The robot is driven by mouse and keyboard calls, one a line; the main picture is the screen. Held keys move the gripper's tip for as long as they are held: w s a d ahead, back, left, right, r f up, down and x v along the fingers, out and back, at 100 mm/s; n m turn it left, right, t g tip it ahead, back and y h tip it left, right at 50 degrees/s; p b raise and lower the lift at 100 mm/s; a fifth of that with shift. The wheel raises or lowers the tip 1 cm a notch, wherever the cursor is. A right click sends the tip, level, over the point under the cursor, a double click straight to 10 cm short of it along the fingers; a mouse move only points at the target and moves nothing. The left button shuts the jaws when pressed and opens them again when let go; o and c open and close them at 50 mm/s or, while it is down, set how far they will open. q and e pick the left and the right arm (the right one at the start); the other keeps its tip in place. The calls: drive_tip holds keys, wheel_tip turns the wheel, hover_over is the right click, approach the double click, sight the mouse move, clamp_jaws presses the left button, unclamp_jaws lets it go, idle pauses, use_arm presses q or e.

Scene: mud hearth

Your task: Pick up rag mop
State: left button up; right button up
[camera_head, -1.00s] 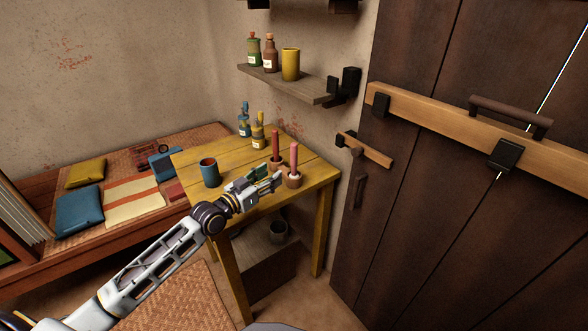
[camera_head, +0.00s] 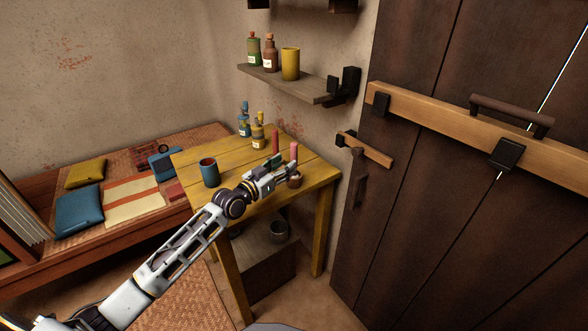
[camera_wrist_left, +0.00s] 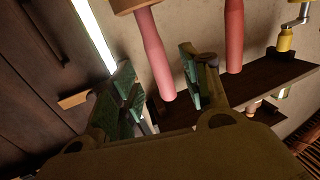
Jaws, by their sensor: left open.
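No thing is plainly recognisable as a rag mop. Two upright stick-like things stand on the yellow table (camera_head: 225,180): a pink one (camera_head: 294,151) with a round brown base (camera_head: 295,183), and a dark red one (camera_head: 275,141) behind it. My left gripper (camera_head: 284,171) is open at the pink one and hides its lower part. In the left wrist view, the pink stick (camera_wrist_left: 153,45) shows between the open left fingers (camera_wrist_left: 156,62); I cannot tell if they touch it. The other stick (camera_wrist_left: 234,38) is outside the fingers. My right gripper is not in view.
A blue cup (camera_head: 209,174) stands at the table's left. Small bottles (camera_head: 258,137) stand at its back. A wall shelf (camera_head: 287,84) with bottles and a yellow cup (camera_head: 290,64) hangs above. A dark door (camera_head: 430,210) is at the right.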

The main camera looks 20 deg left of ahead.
sight(292, 159)
use_arm(q)
drive_tip(key=shift+w+d, duration=0.1)
drive_tip(key=shift+w, duration=0.15)
idle(0.3)
drive_tip(key=shift+x, duration=2.6)
drive_tip(key=shift+s+d+r, duration=0.1)
drive_tip(key=shift+r, duration=0.05)
clamp_jaws()
